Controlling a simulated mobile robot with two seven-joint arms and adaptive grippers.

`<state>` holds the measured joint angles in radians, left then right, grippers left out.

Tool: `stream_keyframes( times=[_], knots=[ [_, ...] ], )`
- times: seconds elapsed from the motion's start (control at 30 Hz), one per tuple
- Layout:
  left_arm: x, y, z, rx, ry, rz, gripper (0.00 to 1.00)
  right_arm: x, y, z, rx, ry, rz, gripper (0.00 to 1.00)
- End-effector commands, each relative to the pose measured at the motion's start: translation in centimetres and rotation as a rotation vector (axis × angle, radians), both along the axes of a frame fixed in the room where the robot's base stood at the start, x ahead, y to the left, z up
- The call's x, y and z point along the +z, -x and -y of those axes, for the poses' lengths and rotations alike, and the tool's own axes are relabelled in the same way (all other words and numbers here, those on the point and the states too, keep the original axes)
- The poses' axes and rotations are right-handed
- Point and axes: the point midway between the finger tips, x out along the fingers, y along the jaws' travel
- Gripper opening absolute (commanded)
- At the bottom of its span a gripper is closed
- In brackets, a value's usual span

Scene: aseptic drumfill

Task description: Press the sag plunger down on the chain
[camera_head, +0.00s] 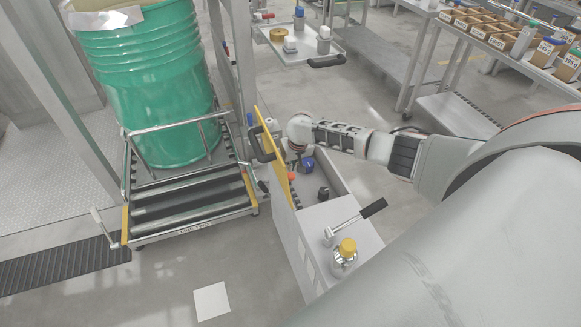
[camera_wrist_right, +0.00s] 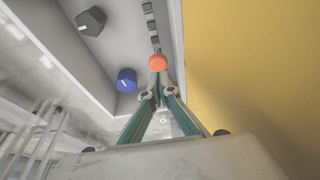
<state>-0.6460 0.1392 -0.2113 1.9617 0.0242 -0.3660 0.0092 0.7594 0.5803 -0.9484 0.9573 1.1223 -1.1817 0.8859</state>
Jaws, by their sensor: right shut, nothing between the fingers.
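An orange-red round knob (camera_wrist_right: 158,62), which looks like the top of the sag plunger, sits at the end of a line of dark chain links (camera_wrist_right: 151,24) in the right wrist view. The knob also shows in the head view (camera_head: 291,177) inside the grey cabinet, beside the yellow panel. My right gripper (camera_wrist_right: 158,92) is shut and empty, its green-sided fingers pointing at the knob. The tips appear just short of the knob; whether they touch cannot be told. In the head view my right gripper (camera_head: 297,165) is mostly hidden by its own wrist. My left gripper is not in view.
The yellow panel (camera_wrist_right: 235,60) rises close on the right. A green drum (camera_head: 160,85) stands on rollers.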

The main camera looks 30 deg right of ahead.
Motion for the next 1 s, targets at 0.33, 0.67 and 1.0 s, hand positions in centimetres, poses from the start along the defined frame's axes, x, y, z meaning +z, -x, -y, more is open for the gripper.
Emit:
stream_keyframes(
  times=[0.33, 0.67, 1.0],
  knots=[
    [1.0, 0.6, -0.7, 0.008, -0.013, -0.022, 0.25, 5.7, 1.8, -0.3, 0.000, 0.000, 0.001, 0.00],
    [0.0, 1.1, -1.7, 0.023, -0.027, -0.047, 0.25, 7.0, 2.2, -0.5, -0.001, 0.000, 0.000, 0.00],
    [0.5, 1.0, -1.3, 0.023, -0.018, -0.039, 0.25, 7.0, 2.1, -0.5, -0.001, 0.000, 0.001, 0.00]
  ],
)
